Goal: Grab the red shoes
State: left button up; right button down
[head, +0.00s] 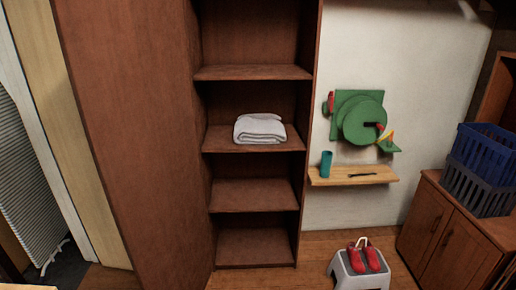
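The pair of red shoes (372,259) stands side by side on top of a small white and grey step stool (345,281). The stool is on the wooden floor at the bottom of the head view, right of centre. A thin pale loop shows just above and behind the shoes; I cannot tell what it is. Neither of my grippers shows in the head view.
A tall brown shelf unit (253,192) stands left of the shoes, with a folded white towel (259,128) on one shelf. A wooden wall shelf (350,177) holds a teal cup (326,164).

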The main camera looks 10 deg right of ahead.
aim_at(373, 266)
jog(key=i+l+z, duration=0.2)
jog(key=i+l, duration=0.3)
jog(key=l, duration=0.15)
jog(key=i+l+z, duration=0.2)
jog(key=i+l, duration=0.35)
jog(key=i+l+z, duration=0.15)
jog(key=i+l, duration=0.3)
jog(key=i, duration=0.2)
jog(key=i+l+z, duration=0.2)
jog(key=i+l, duration=0.2)
jog(key=i, duration=0.2)
